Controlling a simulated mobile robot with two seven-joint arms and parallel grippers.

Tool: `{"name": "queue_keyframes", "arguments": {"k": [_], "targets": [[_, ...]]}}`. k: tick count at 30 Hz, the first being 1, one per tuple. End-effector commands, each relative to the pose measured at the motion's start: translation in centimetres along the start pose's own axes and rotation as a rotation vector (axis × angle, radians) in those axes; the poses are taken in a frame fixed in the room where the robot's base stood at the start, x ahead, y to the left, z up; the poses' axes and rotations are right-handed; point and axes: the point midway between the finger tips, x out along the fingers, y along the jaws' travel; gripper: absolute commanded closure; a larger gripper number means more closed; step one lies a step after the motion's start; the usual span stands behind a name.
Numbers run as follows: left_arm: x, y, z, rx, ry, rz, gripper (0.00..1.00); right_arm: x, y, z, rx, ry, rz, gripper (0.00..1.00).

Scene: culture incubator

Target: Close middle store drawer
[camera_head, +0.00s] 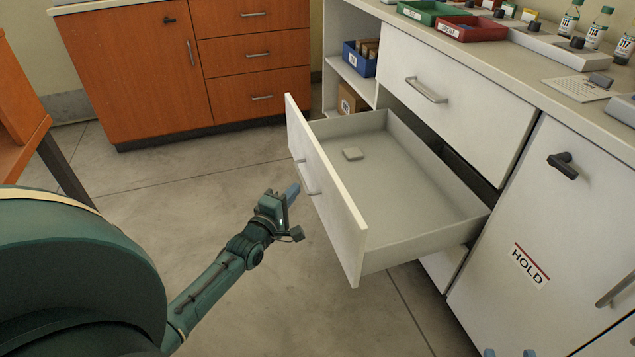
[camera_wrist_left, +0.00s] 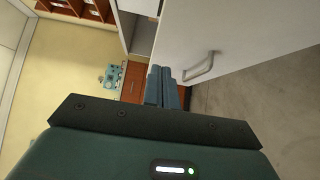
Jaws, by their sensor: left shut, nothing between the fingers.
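My left gripper (camera_head: 292,192) is shut and empty, just in front of the drawer front near the handle. In the left wrist view the shut blue fingers (camera_wrist_left: 162,88) are beside the handle (camera_wrist_left: 200,68); contact cannot be told. The blue fingertips of my right gripper (camera_head: 509,353) show apart at the bottom edge.
Above is a closed drawer (camera_head: 455,95); right is a door with a HOLD label (camera_head: 530,264). The counter holds a green tray (camera_head: 432,12), a red tray (camera_head: 470,28) and bottles. An orange cabinet (camera_head: 200,60) stands at the back left. The floor left of the drawer is clear.

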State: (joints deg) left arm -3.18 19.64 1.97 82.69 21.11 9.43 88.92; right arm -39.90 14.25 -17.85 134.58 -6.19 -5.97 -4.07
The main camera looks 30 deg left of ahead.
Motion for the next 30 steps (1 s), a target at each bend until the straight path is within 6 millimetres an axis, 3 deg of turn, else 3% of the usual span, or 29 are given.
{"name": "queue_keyframes", "arguments": {"k": [6,12,30], "targets": [[4.9,-0.3,0.0,0.001,0.000,0.002,1.00,0.1,-0.7,0.3,-0.038,0.116,-0.012,0.64],[7.1,-0.2,1.9,-0.003,0.000,0.000,1.00,0.1,-1.2,-0.1,-0.054,0.180,-0.023,0.64],[8.0,0.0,2.9,0.000,0.000,-0.001,1.00,0.0,-1.3,-0.4,-0.054,0.202,-0.027,0.64]]}}
